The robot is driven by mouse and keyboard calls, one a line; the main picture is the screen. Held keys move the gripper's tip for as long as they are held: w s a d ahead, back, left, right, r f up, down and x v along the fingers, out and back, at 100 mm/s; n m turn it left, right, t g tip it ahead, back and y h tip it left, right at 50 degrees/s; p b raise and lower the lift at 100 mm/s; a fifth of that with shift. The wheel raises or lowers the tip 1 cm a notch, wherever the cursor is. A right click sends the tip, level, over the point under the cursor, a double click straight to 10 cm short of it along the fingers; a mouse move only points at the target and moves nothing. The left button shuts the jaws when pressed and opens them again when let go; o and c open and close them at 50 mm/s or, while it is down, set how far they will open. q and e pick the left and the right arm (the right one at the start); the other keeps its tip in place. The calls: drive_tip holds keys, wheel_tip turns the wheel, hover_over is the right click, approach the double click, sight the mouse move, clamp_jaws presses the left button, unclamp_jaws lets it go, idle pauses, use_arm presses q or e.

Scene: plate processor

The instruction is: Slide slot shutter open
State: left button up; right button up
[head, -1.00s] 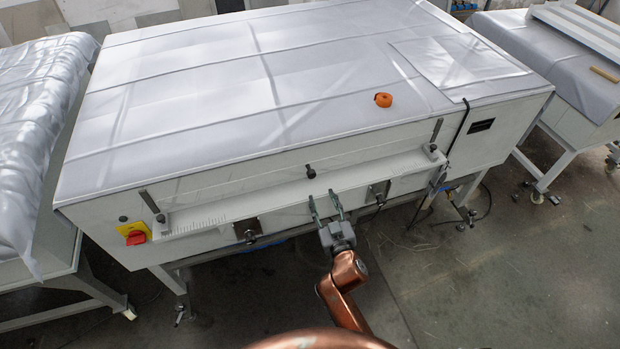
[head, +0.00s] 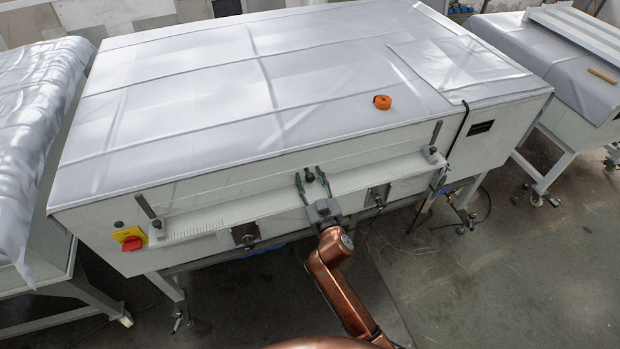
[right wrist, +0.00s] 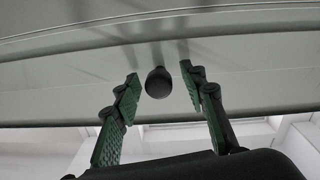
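The slot shutter (head: 270,199) is a long pale bar along the front of the plate processor (head: 90,228), with a dark slot line above it. A black round knob (head: 309,175) stands at its middle and also shows in the right wrist view (right wrist: 158,82). My right gripper (head: 310,172) is open, with its two green-padded fingers on either side of the knob. In the right wrist view the right gripper (right wrist: 158,75) has a gap between each finger and the knob. My left gripper is not in view.
An orange round object (head: 382,102) lies on the covered top. A red switch on a yellow plate (head: 131,241) is at the front left. Two more dark knobs (head: 248,239) sit lower on the front. Covered tables stand left and right.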

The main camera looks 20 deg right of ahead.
drive_tip(key=shift+c, duration=0.3)
clamp_jaws()
idle(0.3)
